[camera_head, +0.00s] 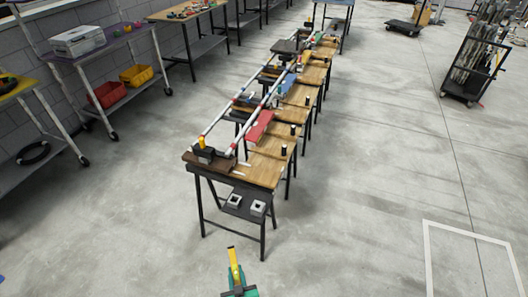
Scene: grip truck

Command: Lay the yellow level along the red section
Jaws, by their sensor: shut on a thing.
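The yellow level (233,258) is at the bottom of the head view, a short narrow bar pointing up the picture toward the workbench. My gripper (238,287), dark with teal parts, is shut on the level's near end, which it partly hides. The red section (260,126) is a flat red panel lying on the row of wooden-topped benches, left of the bench middle. The gripper and level appear well below it in the picture, apart from it and in front of the bench's near end.
Long rails (242,135) run lengthwise over the wooden bench tops (258,168). A dark block with a yellow top (203,148) stands at the near left corner. Small black posts line the right edge. Shelving stands left, a cart (470,75) far right. Floor around the bench is clear.

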